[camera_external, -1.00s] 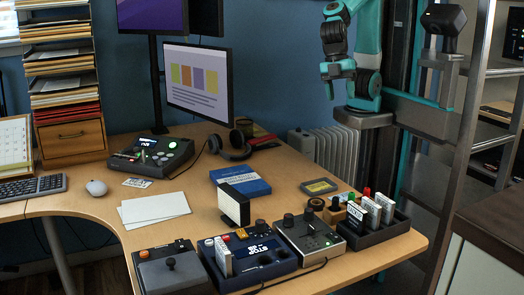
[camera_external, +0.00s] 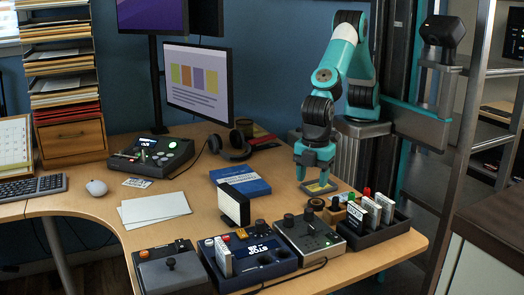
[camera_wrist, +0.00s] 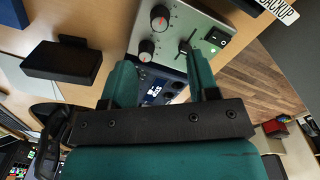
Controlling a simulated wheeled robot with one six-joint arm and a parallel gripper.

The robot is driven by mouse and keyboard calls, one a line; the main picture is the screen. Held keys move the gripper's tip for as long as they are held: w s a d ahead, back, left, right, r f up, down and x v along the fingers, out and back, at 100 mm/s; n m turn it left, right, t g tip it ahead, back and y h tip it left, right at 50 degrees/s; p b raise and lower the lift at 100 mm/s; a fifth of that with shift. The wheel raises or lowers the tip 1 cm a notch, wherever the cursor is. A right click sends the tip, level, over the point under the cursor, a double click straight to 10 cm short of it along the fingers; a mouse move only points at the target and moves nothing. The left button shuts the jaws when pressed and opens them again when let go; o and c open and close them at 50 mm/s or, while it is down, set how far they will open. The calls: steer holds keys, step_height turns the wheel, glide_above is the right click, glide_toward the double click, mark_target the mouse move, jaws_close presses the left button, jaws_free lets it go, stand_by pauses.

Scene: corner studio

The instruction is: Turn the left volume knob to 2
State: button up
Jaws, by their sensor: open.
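A grey control box (camera_external: 298,238) with two dark round knobs stands near the front of the desk. Its left knob (camera_external: 288,219) also shows in the wrist view (camera_wrist: 146,50), with a red pointer mark. The right knob (camera_external: 308,214) shows in the wrist view (camera_wrist: 160,17) too, at the top. No knob numbers are readable. My gripper (camera_external: 318,184) hangs above the desk behind the box, pointing down and touching no knob. In the wrist view its two green fingers (camera_wrist: 161,78) are spread apart with nothing held between them.
A blue device (camera_external: 262,262) with knobs adjoins the box on the left; an upright black-and-white panel (camera_external: 234,205) stands behind it. A black tray (camera_external: 376,234) with cartridges and colored-top items is right of the box. A blue book (camera_external: 240,182) lies behind. Loose papers (camera_external: 155,208) lie left.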

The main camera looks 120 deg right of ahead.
mark_target(309, 209)
step_height(309, 209, down, 11)
steer(key=shift+d+r, duration=0.1)
steer(key=shift+r, duration=0.05)
steer(key=c, duration=0.9)
